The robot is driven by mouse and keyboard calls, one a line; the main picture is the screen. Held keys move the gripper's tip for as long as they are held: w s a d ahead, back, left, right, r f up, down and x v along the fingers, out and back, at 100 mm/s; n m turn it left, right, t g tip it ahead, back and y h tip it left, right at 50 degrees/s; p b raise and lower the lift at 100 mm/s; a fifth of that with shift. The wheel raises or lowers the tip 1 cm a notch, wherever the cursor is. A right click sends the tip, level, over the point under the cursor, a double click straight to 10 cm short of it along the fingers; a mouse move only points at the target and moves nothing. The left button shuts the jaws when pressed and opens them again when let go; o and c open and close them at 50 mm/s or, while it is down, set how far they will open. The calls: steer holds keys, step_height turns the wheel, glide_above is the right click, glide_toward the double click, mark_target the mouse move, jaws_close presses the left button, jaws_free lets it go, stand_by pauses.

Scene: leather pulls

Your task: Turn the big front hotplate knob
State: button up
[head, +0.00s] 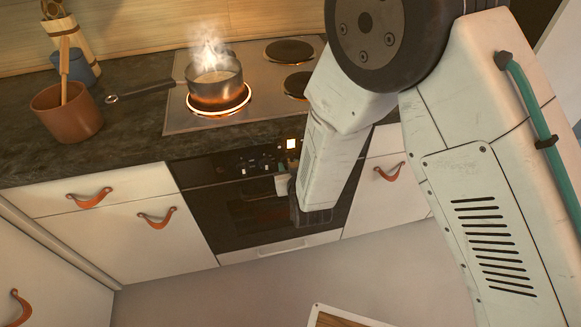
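The stove's control panel (226,166) is a dark strip above the oven door, with small dark knobs (243,169) on its visible part. The panel's right part is partly covered by my arm, and I cannot tell which knob is the big front hotplate one. A pot (215,84) stands on the glowing front left hotplate (219,109), with flames or steam rising from it. My gripper (281,172) is at the panel's right half, close in front of the knobs. Its fingers are small and partly hidden by my arm, so neither their opening nor any contact with a knob is clear.
The oven door (240,222) is closed below the panel. White drawers with orange leather pulls (157,217) flank it. A terracotta pot (67,112) stands on the counter at left. The pot's handle (142,91) points left. Floor (250,290) in front is mostly clear.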

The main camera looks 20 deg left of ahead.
steer(key=v, duration=0.7)
steer(key=shift+s+d, duration=0.15)
steer(key=shift+s, duration=0.2)
